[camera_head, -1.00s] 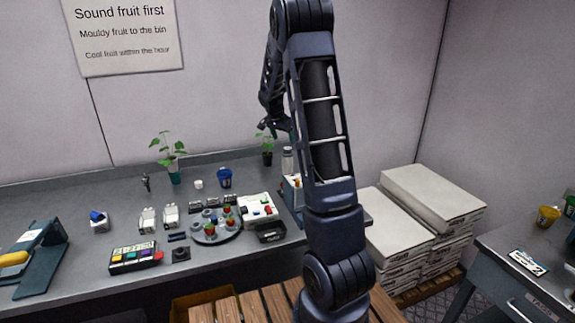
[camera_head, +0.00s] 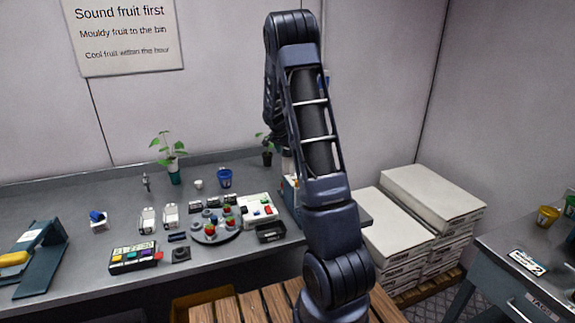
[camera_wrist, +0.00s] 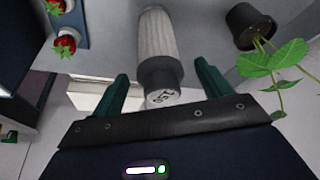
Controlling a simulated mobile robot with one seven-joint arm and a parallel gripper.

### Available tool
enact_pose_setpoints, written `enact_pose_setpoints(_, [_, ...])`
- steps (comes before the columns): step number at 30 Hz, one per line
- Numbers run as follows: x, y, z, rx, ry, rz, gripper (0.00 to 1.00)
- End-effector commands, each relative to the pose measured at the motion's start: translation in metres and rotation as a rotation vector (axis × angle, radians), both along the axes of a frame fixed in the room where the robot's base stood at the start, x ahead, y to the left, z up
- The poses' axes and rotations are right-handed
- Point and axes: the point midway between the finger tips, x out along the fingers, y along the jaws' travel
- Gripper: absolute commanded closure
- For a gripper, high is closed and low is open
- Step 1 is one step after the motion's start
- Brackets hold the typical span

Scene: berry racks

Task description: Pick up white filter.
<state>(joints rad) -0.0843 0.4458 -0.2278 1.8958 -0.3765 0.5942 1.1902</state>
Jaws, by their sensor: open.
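The white filter (camera_wrist: 155,35) is a pale ribbed cylinder with a grey end cap bearing dark markings. In the wrist view it lies between the two dark green fingers of my gripper (camera_wrist: 163,80), with a gap on each side. My gripper is open and holds nothing. In the head view a pale sliver of the filter (camera_head: 287,164) shows at the back of the bench beside my arm, which covers most of it. My gripper is hidden behind my arm there.
A potted plant (camera_head: 267,157) stands just left of the filter; its dark pot (camera_wrist: 245,25) and leaves are near the right finger. A blue strip with strawberries (camera_wrist: 66,22) is at upper left in the wrist view. A round tray (camera_head: 232,236) and white box stand nearer on the bench (camera_head: 90,212).

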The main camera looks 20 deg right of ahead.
Motion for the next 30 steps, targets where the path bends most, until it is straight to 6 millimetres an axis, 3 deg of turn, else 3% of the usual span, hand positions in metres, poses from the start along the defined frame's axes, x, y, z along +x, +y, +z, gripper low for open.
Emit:
enact_pose_setpoints(6, [0.005,-0.008,-0.025,0.001,0.000,-0.002,0.23])
enact_pose_setpoints(13, [0.006,-0.008,-0.027,0.001,-0.001,-0.001,0.23])
enact_pose_setpoints(21, [0.006,-0.008,-0.027,0.001,-0.001,-0.001,0.72])
enact_pose_setpoints(30, [0.006,-0.008,-0.024,0.000,-0.002,-0.001,0.73])
